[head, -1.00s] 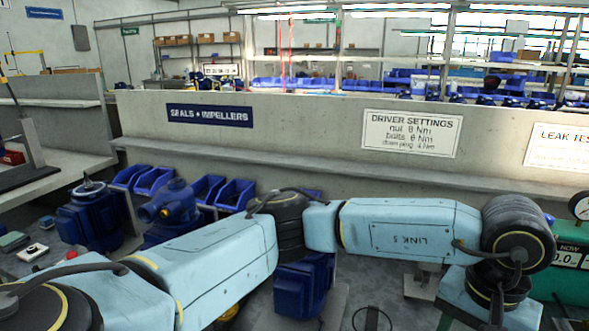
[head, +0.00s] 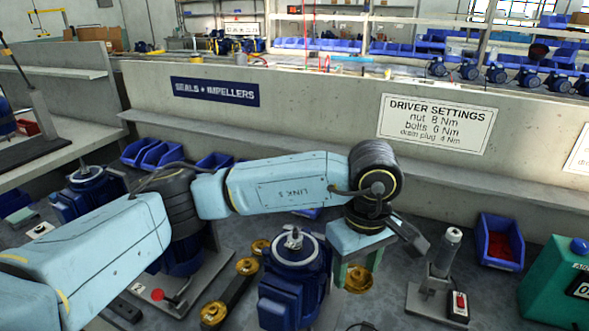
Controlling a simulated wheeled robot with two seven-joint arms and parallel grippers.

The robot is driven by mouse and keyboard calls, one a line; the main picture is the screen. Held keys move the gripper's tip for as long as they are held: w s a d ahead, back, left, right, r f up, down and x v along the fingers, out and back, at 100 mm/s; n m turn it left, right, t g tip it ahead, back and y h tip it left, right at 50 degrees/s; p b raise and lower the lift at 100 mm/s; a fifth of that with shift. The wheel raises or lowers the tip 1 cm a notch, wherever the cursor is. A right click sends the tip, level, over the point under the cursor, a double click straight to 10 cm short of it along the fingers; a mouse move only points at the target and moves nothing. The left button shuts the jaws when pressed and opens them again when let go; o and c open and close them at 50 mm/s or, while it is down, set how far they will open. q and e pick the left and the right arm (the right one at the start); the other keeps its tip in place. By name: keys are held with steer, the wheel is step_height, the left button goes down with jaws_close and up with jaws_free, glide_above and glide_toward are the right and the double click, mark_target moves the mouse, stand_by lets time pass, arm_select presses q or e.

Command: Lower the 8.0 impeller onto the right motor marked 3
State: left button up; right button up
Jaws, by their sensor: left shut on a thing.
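My left gripper (head: 358,266) points down, shut on a brass impeller (head: 358,280) that shows between its fingers. The impeller's size mark cannot be read. A blue motor (head: 288,292) with an upright shaft and a pale ring on top stands just left of the gripper. The exact height gap cannot be told. My right gripper is not in view.
Other brass impellers (head: 247,266) lie on a dark rack left of the motor. A driver (head: 446,254) stands on a base at right, near a red-button switch (head: 459,306). A blue bin (head: 498,266) and a green unit (head: 552,290) are farther right. More blue motors (head: 88,190) stand left.

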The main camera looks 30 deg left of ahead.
arm_select(q)
step_height(320, 180, up, 4)
steer(key=a+n+p, duration=0.3)
steer(key=n+p, duration=0.3)
steer(key=n, duration=0.4)
steer(key=n+p, duration=1.7)
steer(key=n, duration=1.4)
glide_toward(297, 238)
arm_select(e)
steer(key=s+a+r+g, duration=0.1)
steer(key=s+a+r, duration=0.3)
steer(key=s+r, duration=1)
arm_select(q)
step_height(297, 238, down, 5)
steer(key=b, duration=0.4)
steer(key=shift+r, duration=0.1)
steer(key=shift+f+b, duration=0.65)
steer(key=shift+f, duration=0.05)
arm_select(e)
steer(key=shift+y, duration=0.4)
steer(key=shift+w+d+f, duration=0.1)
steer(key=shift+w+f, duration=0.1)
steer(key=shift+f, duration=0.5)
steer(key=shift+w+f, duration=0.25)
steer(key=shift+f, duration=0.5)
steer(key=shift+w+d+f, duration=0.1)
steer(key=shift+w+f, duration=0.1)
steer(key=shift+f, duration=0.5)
